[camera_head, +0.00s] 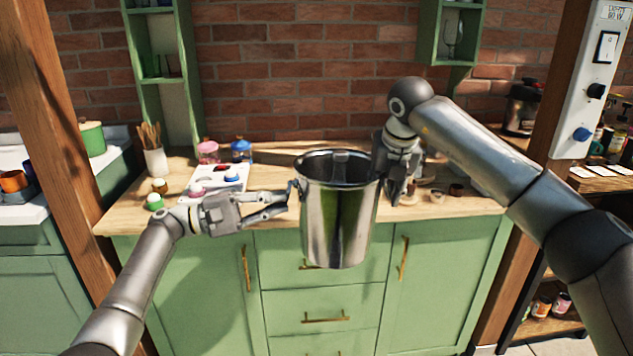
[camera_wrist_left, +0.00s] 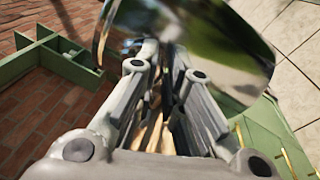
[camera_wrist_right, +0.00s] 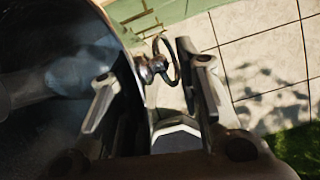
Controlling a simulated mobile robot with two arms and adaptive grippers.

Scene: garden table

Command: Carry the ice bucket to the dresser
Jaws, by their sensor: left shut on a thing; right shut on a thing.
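The shiny metal ice bucket (camera_head: 338,225) is upright in the air between my two grippers, in front of the green dresser (camera_head: 290,300) with its wooden top. My left gripper (camera_head: 287,203) is shut on the bucket's left side; the bucket's curved wall (camera_wrist_left: 225,50) fills the top of the left wrist view. My right gripper (camera_head: 396,192) is shut on the bucket's right side, by its rim. In the right wrist view, a ring handle (camera_wrist_right: 178,62) shows between the fingers and the dark bucket wall is at left. The exact finger contacts are partly hidden.
On the dresser top stand a white tray (camera_head: 230,172) with colored items, pink (camera_head: 208,152) and blue (camera_head: 241,151) jars, a utensil pot (camera_head: 156,161) and small cups at right. Wooden posts (camera_head: 62,130) flank the dresser. Green wall shelves hang above.

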